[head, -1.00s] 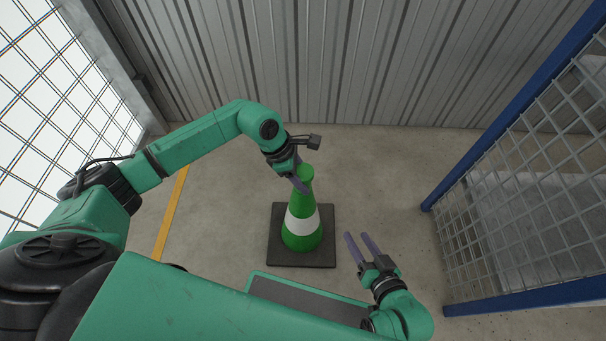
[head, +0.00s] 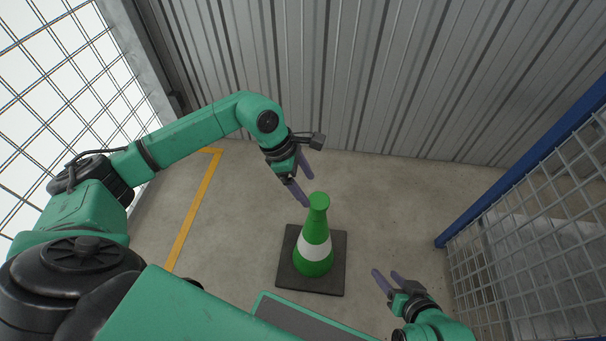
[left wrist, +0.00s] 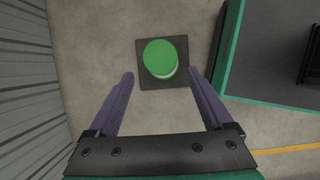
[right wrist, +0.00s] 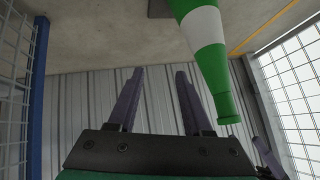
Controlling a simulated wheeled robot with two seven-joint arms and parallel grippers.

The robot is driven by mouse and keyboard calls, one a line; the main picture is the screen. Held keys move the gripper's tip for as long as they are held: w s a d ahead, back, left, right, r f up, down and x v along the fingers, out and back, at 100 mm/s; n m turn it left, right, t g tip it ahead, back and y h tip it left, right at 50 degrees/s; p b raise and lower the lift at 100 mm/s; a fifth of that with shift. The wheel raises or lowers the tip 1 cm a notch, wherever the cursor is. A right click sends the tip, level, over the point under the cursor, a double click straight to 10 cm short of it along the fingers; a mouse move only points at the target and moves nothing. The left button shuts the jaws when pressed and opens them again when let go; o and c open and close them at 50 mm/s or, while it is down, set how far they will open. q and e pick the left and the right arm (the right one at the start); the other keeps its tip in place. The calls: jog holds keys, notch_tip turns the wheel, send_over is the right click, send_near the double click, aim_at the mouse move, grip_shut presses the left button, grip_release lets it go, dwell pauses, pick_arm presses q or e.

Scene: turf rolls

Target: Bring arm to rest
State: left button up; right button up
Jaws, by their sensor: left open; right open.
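My left gripper (head: 306,182) is open and empty, just up and left of the top of a green cone with a white band (head: 317,231) in the head view. The cone stands upright on a dark square base (head: 336,265). In the left wrist view the cone (left wrist: 159,58) shows from above, beyond and between the open fingers (left wrist: 160,88). My right gripper (head: 386,280) is open and empty, to the lower right of the cone and apart from it. In the right wrist view the cone (right wrist: 206,40) is at the upper right, outside the fingers (right wrist: 159,76).
A corrugated metal wall (head: 360,75) closes the back. A blue-framed mesh cage (head: 530,230) stands at the right, and a bright mesh window (head: 70,80) at the left. A yellow line (head: 194,215) runs along the floor. Bare floor lies around the cone.

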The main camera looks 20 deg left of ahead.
pick_arm(q)
jog(key=shift+v, duration=0.95)
pick_arm(e)
jog(key=shift+s+d+r+g+h, duration=0.2)
jog(key=shift+d+g+h, duration=0.1)
jog(key=shift+d, duration=0.25)
pick_arm(q)
jog(key=shift+d, duration=0.1)
